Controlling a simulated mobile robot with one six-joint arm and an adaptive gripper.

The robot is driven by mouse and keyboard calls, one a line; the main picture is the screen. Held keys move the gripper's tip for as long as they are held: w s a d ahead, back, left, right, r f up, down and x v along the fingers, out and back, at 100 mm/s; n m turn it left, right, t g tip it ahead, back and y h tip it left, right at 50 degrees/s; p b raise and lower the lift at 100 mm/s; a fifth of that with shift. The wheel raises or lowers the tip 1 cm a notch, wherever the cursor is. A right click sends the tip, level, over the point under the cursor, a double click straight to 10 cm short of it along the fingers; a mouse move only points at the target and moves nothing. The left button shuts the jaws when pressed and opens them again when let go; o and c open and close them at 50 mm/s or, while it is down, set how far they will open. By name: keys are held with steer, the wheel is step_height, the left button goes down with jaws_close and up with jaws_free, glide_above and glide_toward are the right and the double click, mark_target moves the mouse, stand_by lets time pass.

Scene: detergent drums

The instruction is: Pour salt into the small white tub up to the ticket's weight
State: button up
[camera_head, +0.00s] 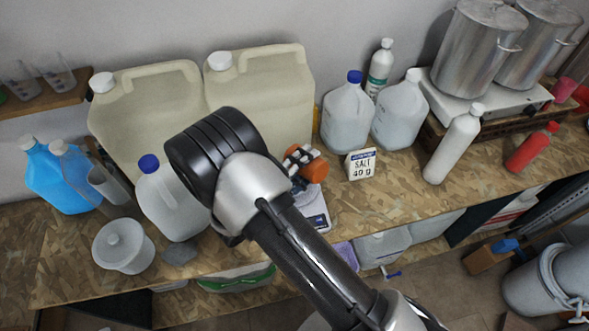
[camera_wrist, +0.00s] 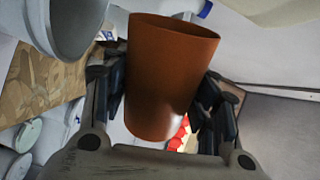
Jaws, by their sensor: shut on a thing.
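My gripper (camera_head: 302,158) is shut on an orange-brown cup (camera_head: 316,171), which fills the middle of the wrist view (camera_wrist: 170,75) between the dark finger pads (camera_wrist: 165,100). Its contents are not visible. The white ticket (camera_head: 361,165) reads "SALT 40 g" and stands on the bench to the right of the cup. A scale (camera_head: 318,220) lies below my gripper, partly hidden by my arm. A pale round container (camera_wrist: 72,25) is close to the cup at the upper left of the wrist view; I cannot tell whether it is the small white tub.
A lidded white pot (camera_head: 123,250) and a blue-capped jug (camera_head: 170,205) stand at left. Large beige canisters (camera_head: 265,95) stand behind my arm. Clear jugs (camera_head: 347,120), a white bottle (camera_head: 452,148) and a red bottle (camera_head: 530,150) stand right. Bare bench (camera_head: 400,195) lies in front of the ticket.

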steer(key=shift+w+a+r+n+p, duration=0.15)
steer(key=shift+r+n+p, duration=0.1)
steer(key=shift+n+p, duration=0.35)
stand_by(2.1)
